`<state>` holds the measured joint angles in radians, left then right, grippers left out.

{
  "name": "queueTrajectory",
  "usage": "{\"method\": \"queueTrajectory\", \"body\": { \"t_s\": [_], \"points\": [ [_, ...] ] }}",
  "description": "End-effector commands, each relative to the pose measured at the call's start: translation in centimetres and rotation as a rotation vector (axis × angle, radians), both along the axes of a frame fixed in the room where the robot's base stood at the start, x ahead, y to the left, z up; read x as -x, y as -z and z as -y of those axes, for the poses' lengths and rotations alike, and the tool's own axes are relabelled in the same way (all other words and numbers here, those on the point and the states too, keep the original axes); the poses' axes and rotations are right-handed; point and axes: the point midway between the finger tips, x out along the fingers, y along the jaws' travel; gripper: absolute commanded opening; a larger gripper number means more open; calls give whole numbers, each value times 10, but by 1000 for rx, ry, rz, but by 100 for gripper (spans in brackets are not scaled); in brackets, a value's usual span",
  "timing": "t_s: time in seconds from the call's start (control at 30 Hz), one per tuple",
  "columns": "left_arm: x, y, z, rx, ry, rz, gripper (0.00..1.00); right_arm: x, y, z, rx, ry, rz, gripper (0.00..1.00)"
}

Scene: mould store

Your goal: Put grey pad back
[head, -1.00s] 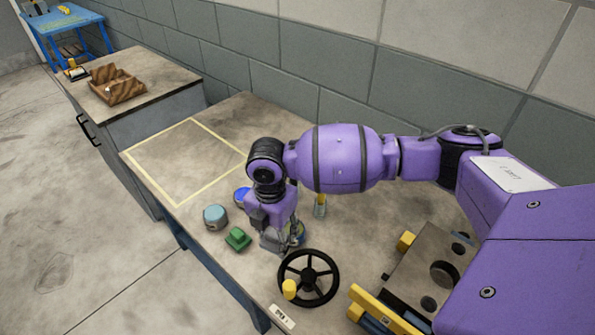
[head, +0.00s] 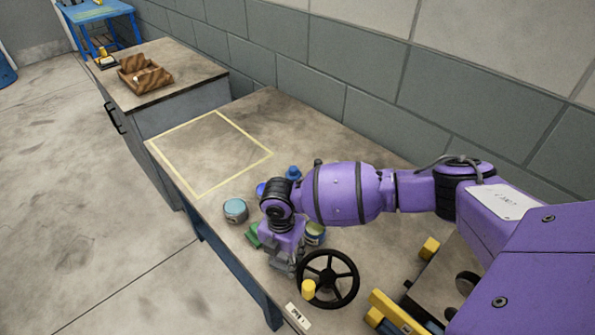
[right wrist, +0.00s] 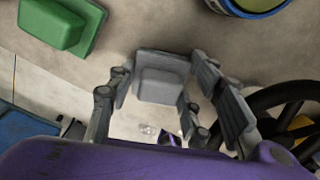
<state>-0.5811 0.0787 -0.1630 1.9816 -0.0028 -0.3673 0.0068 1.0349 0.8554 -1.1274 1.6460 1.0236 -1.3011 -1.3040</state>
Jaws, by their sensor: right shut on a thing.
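The grey pad (right wrist: 162,82), a small block with a raised grip, shows in the right wrist view between the fingers of my right gripper (right wrist: 158,100). The fingers are shut on it. In the head view this gripper (head: 282,262) points down near the bench's front edge, left of the black handwheel, and mostly hides the pad. I cannot tell whether the pad touches the bench. A green pad (head: 253,236) lies just left of the gripper; it also shows in the right wrist view (right wrist: 62,24). My left gripper is not in view.
A tin (head: 316,232) stands close behind the gripper, and the handwheel (head: 347,271) is close on its right. A blue-lidded can (head: 235,210) stands left. The yellow-taped square (head: 210,153) on the bench is empty. A wooden tray (head: 146,88) sits on the far cabinet.

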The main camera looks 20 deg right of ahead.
Motion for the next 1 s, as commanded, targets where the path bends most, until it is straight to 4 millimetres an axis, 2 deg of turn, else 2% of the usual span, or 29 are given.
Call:
{"method": "queueTrajectory", "body": {
  "t_s": [0.17,0.33,0.37,0.4,0.77,0.87,1.0],
  "points": [
    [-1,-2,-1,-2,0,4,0,-3,-3,0,0,-1,6,13],
    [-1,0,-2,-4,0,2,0,-2,2,0,0,0,4,13],
    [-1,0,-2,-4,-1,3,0,-2,1,0,0,0,5,50],
    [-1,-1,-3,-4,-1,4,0,-3,1,0,0,0,5,54],
    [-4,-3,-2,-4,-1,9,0,-3,-4,0,0,-1,8,54],
    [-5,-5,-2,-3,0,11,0,-4,-15,-1,-2,-2,9,54],
    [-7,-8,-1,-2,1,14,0,-4,-44,0,-2,-1,11,54]
  ]
}}
